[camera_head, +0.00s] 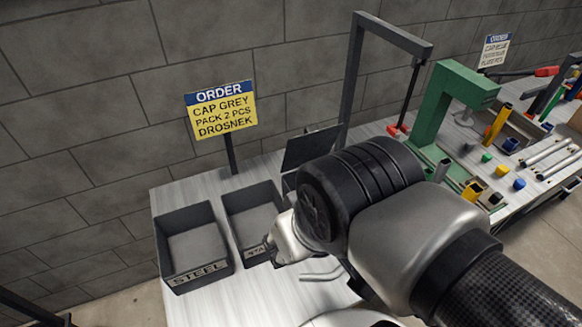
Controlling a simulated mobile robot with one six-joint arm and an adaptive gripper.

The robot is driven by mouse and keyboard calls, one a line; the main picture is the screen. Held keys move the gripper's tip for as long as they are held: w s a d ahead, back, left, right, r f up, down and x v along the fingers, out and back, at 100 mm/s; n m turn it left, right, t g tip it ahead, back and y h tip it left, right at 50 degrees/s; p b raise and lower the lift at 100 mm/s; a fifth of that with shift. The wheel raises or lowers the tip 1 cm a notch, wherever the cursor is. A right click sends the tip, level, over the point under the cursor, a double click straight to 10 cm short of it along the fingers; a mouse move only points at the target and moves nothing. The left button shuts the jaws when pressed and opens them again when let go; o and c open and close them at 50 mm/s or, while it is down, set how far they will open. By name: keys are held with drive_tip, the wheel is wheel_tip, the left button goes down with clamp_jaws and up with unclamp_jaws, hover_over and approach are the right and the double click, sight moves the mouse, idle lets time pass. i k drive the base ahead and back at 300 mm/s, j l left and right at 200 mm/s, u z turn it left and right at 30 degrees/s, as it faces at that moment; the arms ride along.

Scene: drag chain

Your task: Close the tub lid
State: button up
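A dark flat panel (311,148), which looks like the raised tub lid, stands tilted up behind my arm. A small part of a dark box (289,182) shows below it and looks like the tub; my wrist hides most of it. My gripper (282,242) is partly in view at the end of the arm, over or beside the front right of the middle open bin. Its fingers are hidden or too small to make out, so I cannot tell if it is open or touching anything.
Two open dark bins stand on the light table: one marked STEEL (201,278) at left, and a middle bin (232,216). A yellow order sign (222,112) stands behind. A green press frame (437,110) and several small coloured parts lie right. Thin grey bars (322,273) lie in front.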

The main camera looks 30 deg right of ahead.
sight(315, 143)
drive_tip(key=z, duration=0.85)
